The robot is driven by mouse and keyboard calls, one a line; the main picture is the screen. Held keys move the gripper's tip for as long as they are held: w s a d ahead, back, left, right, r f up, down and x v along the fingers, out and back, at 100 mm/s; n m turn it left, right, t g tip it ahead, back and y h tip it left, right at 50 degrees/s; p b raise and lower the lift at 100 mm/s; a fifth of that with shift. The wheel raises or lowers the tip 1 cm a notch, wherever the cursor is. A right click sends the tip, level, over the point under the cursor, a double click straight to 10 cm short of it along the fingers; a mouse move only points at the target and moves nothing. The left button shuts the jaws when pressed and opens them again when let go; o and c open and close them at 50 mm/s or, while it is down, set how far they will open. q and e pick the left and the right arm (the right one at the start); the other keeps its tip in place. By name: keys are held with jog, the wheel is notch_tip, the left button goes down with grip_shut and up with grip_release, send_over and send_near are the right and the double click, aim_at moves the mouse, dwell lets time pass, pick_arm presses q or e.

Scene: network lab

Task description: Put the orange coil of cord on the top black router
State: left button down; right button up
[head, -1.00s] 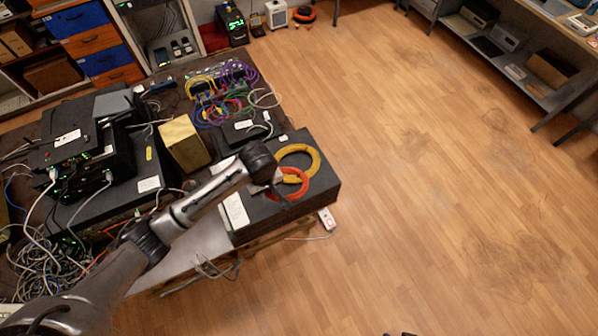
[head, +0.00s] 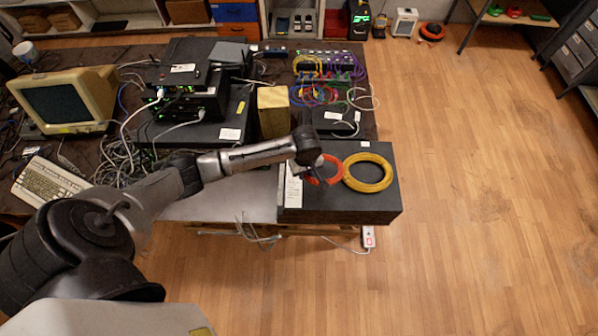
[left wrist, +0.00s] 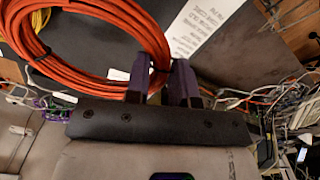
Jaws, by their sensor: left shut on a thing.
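The orange coil of cord (head: 340,170) is a ring at the end of my left arm, over the large black box in the head view. My left gripper (head: 316,170) is shut on its edge. In the left wrist view, the orange coil (left wrist: 75,76) runs up to the two purple-black fingers of the gripper (left wrist: 162,82), with its strand between them. I cannot tell how far the coil is above the box. The top black router (head: 180,73) lies on the equipment stack, left of the gripper and farther back, with a white label on it.
A yellow coil (head: 367,185) lies on the black box (head: 350,206), beside the orange one. A tan block (head: 273,112) stands between the box and the router stack. Loose cables (head: 125,150), a monitor (head: 70,103) and a keyboard (head: 48,183) are at left.

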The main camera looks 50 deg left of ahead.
pick_arm(q)
jog(key=a+f, duration=0.2)
jog(key=a, duration=0.1)
jog(key=shift+a, duration=0.15)
jog(key=shift+f, duration=2)
jog(key=shift+f, duration=0.1)
jog(key=c, duration=1)
grip_release()
